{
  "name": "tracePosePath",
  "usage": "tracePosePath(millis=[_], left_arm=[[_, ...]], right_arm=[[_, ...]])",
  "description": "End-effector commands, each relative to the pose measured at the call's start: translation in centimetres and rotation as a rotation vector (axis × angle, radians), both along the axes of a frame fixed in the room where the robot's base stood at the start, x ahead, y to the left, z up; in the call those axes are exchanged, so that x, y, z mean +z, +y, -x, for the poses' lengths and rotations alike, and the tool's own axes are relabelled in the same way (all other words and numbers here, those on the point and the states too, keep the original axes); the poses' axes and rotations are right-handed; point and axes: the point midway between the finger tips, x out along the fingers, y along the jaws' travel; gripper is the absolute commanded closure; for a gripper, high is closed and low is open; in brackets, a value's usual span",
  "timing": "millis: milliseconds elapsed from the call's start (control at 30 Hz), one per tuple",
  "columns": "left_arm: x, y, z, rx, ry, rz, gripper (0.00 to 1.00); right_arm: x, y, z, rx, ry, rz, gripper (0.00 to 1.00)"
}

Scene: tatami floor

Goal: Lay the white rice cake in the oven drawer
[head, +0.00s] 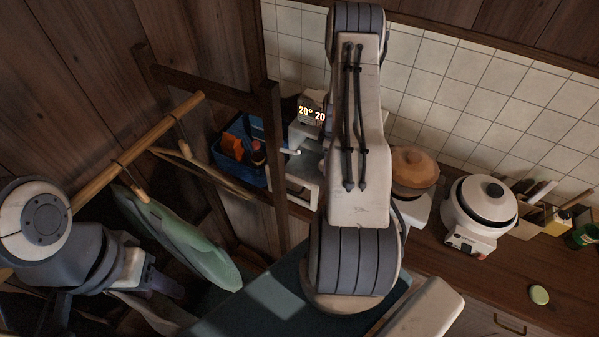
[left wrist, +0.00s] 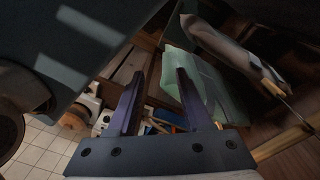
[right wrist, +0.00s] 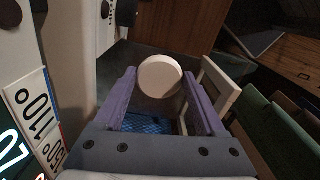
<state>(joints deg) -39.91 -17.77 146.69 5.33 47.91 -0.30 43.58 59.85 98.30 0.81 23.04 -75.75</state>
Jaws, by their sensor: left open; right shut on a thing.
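The white rice cake (right wrist: 160,76), a pale round disc, is between the purple fingers of my right gripper (right wrist: 159,80) in the right wrist view. The gripper is shut on it and holds it at the fingertips. The white oven (head: 306,128) with a lit display stands by the tiled wall in the head view, partly hidden by my right arm. A white frame (right wrist: 220,86), perhaps part of the oven drawer, is right of the cake; the drawer's inside is not clear. My left gripper (left wrist: 158,90) is open and empty, away from the oven.
A blue crate (head: 236,150) holding things stands left of the oven behind a wooden frame. Green cloth (head: 180,240) hangs from a wooden pole (head: 140,150) near my left arm. A white cooker (head: 479,210) and a brown-lidded pot (head: 413,171) stand right on the counter.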

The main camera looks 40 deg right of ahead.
Motion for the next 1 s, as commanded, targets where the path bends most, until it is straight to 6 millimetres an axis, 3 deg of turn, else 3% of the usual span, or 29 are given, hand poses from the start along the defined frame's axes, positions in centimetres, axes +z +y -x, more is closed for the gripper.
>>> tracePosePath(millis=[100,400,567,800,1000], left_arm=[[-1.8,0.0,0.0,-0.001,0.000,0.000,0.50],[-4.0,0.0,0.0,-0.004,0.000,0.000,0.50],[-4.3,0.0,0.0,-0.004,0.000,0.000,0.50],[-6.3,0.0,0.0,-0.001,0.000,0.000,0.50],[-6.2,0.0,0.0,0.000,0.000,0.000,0.50]], right_arm=[[-2.4,2.0,-2.8,0.012,0.000,-0.001,0.82],[-5.2,4.9,-7.3,0.007,-0.002,0.001,0.82],[-5.8,5.2,-7.7,0.004,0.001,0.000,0.82],[-9.2,5.0,-7.6,0.002,0.000,-0.001,0.82],[-9.3,4.9,-7.6,0.001,-0.001,0.001,0.82]])
